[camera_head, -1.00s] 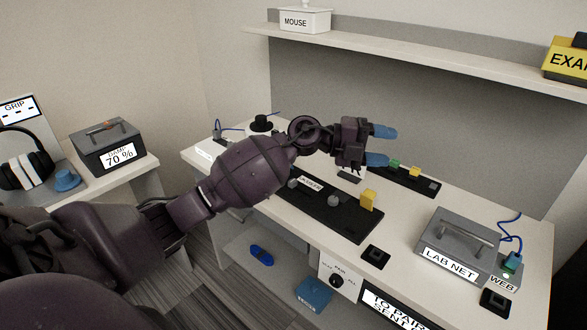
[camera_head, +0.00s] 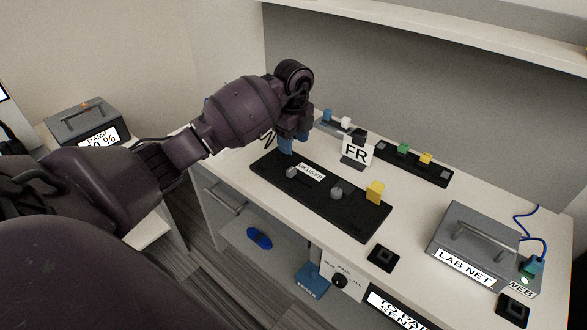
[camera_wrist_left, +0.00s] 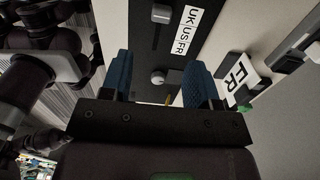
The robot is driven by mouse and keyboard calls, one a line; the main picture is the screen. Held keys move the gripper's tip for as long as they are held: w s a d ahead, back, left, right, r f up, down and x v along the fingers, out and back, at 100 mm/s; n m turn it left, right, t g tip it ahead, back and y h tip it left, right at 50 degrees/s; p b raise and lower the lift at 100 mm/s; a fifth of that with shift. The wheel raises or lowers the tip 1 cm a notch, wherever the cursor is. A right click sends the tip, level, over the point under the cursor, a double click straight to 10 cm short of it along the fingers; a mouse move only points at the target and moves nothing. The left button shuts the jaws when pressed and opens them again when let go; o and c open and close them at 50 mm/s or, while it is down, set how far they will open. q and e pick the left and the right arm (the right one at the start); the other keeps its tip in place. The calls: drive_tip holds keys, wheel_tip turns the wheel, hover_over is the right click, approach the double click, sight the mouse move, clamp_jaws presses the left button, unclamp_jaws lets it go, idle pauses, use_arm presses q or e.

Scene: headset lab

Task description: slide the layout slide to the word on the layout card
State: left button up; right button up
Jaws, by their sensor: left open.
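The layout slide seems to be the grey knob (camera_head: 291,172) on the long black board (camera_head: 345,215), at the left end of its white UK/US/FR label (camera_head: 311,172). In the left wrist view this knob (camera_wrist_left: 161,14) is beside the UK end of the label (camera_wrist_left: 187,31). The layout card (camera_head: 356,152) stands behind the board and reads FR; it also shows in the left wrist view (camera_wrist_left: 238,73). My left gripper (camera_head: 292,143) points down over the board's left back part, just behind the knob. Its blue fingers (camera_wrist_left: 160,82) are apart and empty. My right gripper is out of view.
A second grey knob (camera_head: 337,192) and a yellow cube (camera_head: 375,190) sit farther right on the board. A narrow black strip (camera_head: 432,174) with coloured blocks lies behind. A LAB NET box (camera_head: 475,245) stands at right. A black button (camera_head: 381,257) is near the front edge.

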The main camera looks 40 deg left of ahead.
sight(294, 171)
use_arm(q)
wheel_tip(294, 171, down, 10)
drive_tip(key=shift+f+b, duration=0.25)
drive_tip(key=shift+b, duration=0.6)
clamp_jaws()
